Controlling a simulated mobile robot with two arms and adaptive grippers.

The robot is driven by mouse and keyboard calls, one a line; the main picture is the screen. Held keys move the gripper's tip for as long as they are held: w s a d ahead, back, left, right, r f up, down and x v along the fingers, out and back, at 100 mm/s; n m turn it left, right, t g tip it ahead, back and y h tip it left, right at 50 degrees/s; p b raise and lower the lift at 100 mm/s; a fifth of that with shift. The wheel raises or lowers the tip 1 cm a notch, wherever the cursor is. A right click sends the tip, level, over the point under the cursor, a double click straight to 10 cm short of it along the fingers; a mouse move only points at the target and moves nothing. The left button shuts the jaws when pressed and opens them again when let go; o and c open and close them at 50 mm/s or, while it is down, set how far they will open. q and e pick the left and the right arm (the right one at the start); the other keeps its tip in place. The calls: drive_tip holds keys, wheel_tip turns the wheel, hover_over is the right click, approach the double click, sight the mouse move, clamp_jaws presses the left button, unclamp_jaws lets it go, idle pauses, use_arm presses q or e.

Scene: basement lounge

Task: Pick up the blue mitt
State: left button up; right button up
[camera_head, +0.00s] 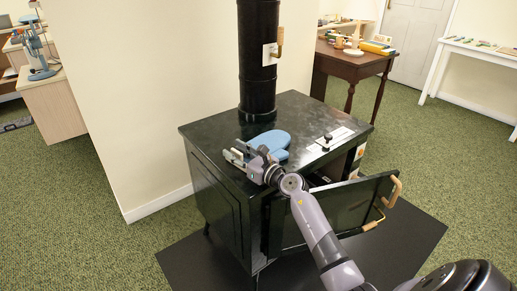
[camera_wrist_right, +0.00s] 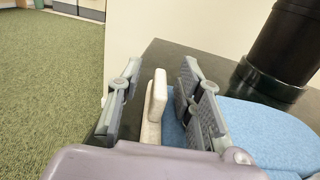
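The blue mitt (camera_head: 272,141) lies flat on the dark green stove top, in front of the stovepipe. It also shows at the right of the right wrist view (camera_wrist_right: 275,135). My right gripper (camera_head: 238,154) is low over the stove top at the mitt's left side. My left gripper is not in view.
The stove (camera_head: 215,128) has its front door (camera_head: 345,212) swung open, with wooden handles jutting right. The black stovepipe (camera_head: 258,70) rises behind the mitt. A brown table (camera_head: 350,65) with small items stands behind at the right.

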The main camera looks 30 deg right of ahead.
drive_tip(key=shift+s, duration=0.25)
drive_tip(key=c, duration=0.3)
clamp_jaws()
